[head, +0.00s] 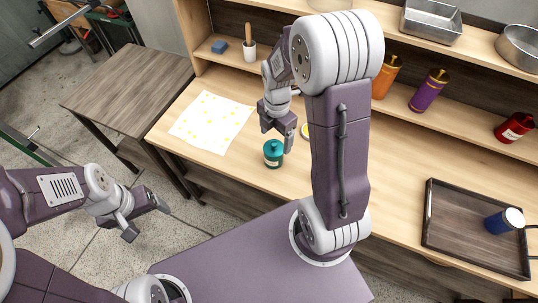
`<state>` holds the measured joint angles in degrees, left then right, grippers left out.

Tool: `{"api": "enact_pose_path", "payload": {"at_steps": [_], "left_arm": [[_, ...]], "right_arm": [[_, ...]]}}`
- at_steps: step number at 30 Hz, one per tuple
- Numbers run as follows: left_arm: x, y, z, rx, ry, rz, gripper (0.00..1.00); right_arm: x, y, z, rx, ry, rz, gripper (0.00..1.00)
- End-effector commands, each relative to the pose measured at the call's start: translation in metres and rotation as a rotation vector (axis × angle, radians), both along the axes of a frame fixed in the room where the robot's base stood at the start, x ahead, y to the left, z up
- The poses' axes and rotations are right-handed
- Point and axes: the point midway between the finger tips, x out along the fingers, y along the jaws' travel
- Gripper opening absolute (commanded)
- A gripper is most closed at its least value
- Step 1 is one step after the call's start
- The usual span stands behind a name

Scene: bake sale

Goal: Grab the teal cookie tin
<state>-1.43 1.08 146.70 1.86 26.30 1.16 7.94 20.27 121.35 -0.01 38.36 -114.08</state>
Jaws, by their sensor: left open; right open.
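The teal cookie tin (273,154) stands upright near the front edge of the wooden counter, with a darker lid and a pale label. My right gripper (277,138) is just above and behind the tin, fingers pointing down toward it. It is open, and I cannot tell whether a finger touches the tin. My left gripper (147,222) is open and empty over the floor, well left of the counter.
A yellow-dotted white cloth (212,120) lies left of the tin. A dark tray (462,240) with a blue tin (504,221) is at the right. The back shelf holds orange (386,76), purple (428,91) and red (514,128) containers. A side table (135,82) stands left.

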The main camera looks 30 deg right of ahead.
Motion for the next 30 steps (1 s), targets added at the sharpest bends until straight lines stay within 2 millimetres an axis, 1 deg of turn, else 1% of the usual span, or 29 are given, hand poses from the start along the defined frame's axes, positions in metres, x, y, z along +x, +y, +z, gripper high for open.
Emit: {"api": "enact_pose_path", "payload": {"at_steps": [6, 8, 11, 13, 18, 21, 28, 29, 30], "left_arm": [[0.0, 0.0, -0.002, 0.0, 0.0, 0.0, 0.79], [0.0, 0.0, -0.002, 0.0, 0.0, 0.0, 0.79], [0.0, 0.0, -0.002, 0.0, 0.0, 0.0, 0.79], [0.0, 0.0, -0.003, 0.0, 0.0, 0.0, 0.79], [0.0, 0.0, -0.004, 0.0, -0.001, 0.0, 0.79], [0.0, 0.0, -0.005, 0.0, 0.0, 0.0, 0.79], [0.0, 0.0, -0.005, 0.0, -0.001, 0.0, 0.79], [0.0, 0.0, -0.005, 0.0, -0.001, 0.0, 0.79], [0.0, 0.0, -0.005, 0.0, 0.0, 0.0, 0.79]], "right_arm": [[-0.001, 0.001, -0.032, 0.001, 0.004, 0.0, 0.83], [-0.001, 0.001, -0.036, 0.0, 0.003, 0.0, 0.83], [0.0, 0.001, -0.038, 0.001, 0.001, 0.0, 0.83], [0.0, 0.001, -0.044, 0.0, 0.002, 0.0, 0.83], [0.0, 0.003, -0.076, 0.001, 0.005, -0.001, 0.83], [0.001, 0.003, -0.087, 0.0, 0.003, -0.001, 0.83], [0.001, 0.003, -0.089, 0.0, 0.0, 0.0, 0.83], [0.001, 0.003, -0.089, 0.0, 0.0, 0.0, 0.77], [0.001, 0.003, -0.089, 0.0, 0.0, 0.0, 0.66]]}}
